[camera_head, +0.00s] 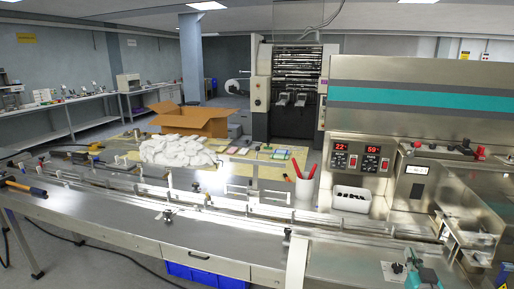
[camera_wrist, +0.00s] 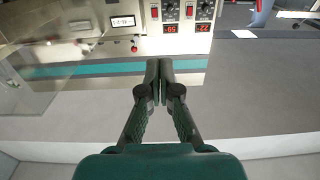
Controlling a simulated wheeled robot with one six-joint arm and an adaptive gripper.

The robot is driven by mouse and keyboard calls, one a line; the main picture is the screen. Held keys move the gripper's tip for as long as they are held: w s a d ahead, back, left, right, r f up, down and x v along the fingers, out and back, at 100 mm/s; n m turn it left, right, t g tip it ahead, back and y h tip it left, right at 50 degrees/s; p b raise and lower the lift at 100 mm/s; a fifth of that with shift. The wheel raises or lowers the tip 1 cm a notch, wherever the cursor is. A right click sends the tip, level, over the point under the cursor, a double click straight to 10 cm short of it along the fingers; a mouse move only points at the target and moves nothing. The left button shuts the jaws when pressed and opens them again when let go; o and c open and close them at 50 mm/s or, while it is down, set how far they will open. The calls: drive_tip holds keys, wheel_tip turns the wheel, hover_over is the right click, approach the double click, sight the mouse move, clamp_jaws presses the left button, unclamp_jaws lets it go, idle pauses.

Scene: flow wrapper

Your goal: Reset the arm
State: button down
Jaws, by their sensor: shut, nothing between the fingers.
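My gripper (camera_wrist: 160,72) shows in the wrist view, green and black, with its two fingertips together and nothing between them. It hangs in front of the flow wrapper's steel housing (camera_wrist: 225,105), apart from any object I can make out. That view shows the machine upside down, with its control panel at the top. The head view does not show my gripper. There the flow wrapper (camera_head: 420,120) stands at the right, with a teal stripe and red number displays (camera_head: 356,155).
A long conveyor (camera_head: 170,225) runs across the front. On or behind it are a white cup with red-handled tools (camera_head: 304,188), a white bin (camera_head: 351,200), a pile of white packets (camera_head: 178,150) and an open cardboard box (camera_head: 190,120). Blue crates (camera_head: 205,275) sit underneath.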

drive_tip(key=s+a+f+g+y, duration=0.1)
drive_tip(key=s+a+f, duration=0.75)
drive_tip(key=s, duration=0.35)
drive_tip(key=s+a+f+y, duration=0.1)
drive_tip(key=s+a+f, duration=0.75)
drive_tip(key=s, duration=0.25)
drive_tip(key=s+a+r+n+y, duration=0.1)
drive_tip(key=s+a, duration=0.1)
drive_tip(key=s, duration=0.7)
drive_tip(key=s+a+r+n+g+y, duration=0.1)
drive_tip(key=s+a+r, duration=0.1)
drive_tip(key=s, duration=0.8)
drive_tip(key=s+a+r+n+y, duration=0.1)
drive_tip(key=s+a+r, duration=0.1)
drive_tip(key=s, duration=0.7)
drive_tip(key=shift+s+a+g, duration=0.15)
drive_tip(key=shift+a+g, duration=0.15)
drive_tip(key=shift+a, duration=0.4)
